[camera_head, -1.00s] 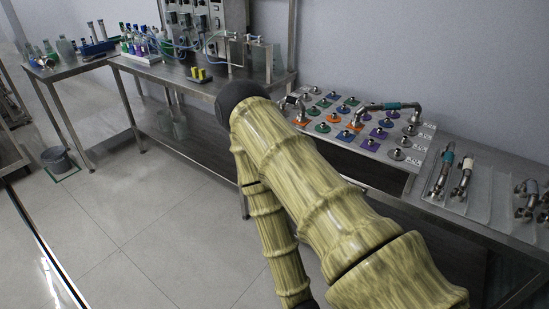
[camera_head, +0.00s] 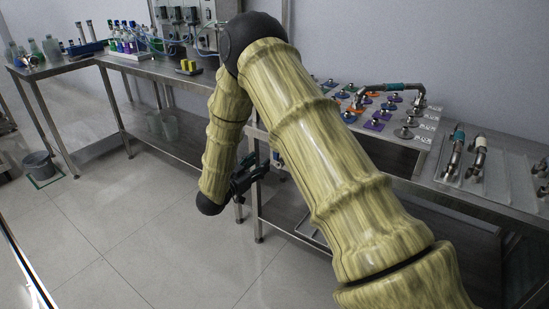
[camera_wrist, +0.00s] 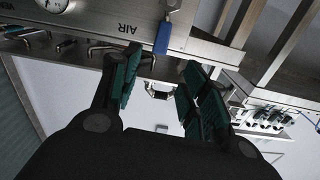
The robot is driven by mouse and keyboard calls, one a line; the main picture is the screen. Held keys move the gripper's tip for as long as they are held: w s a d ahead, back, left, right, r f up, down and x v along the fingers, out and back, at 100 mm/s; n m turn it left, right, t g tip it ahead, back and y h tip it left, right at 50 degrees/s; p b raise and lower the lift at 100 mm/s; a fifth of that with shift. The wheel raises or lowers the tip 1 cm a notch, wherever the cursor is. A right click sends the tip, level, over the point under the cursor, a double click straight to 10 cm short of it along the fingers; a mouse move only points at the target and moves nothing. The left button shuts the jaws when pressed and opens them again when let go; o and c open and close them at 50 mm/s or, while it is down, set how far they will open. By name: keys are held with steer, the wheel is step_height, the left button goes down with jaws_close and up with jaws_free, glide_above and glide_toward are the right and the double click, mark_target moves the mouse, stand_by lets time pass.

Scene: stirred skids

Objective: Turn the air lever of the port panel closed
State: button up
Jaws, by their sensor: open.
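In the wrist view, a steel port panel (camera_wrist: 105,20) crosses the top, with the word AIR upside down on it. A lever with a blue grip (camera_wrist: 163,38) stands beside that word, a little right of it. My gripper (camera_wrist: 160,84) is open with nothing between its green-padded fingers. The blue grip lies beyond the gap between the fingertips, and I see no contact. In the head view my gripper (camera_head: 262,170) is dark and low at the bench front, partly behind my arm. My arm hides much of the panel there.
A bench (camera_head: 470,195) carries coloured port discs and a bent hose with teal grips (camera_head: 390,87). Metal pipe fittings (camera_head: 465,155) lie at the right. Several metal stubs (camera_wrist: 100,48) hang along the panel in the wrist view. A bucket (camera_head: 40,165) stands on the open floor at left.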

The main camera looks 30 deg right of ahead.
steer(key=x, duration=1)
steer(key=shift+d, duration=0.35)
steer(key=shift+w+r, duration=0.1)
jaws_close()
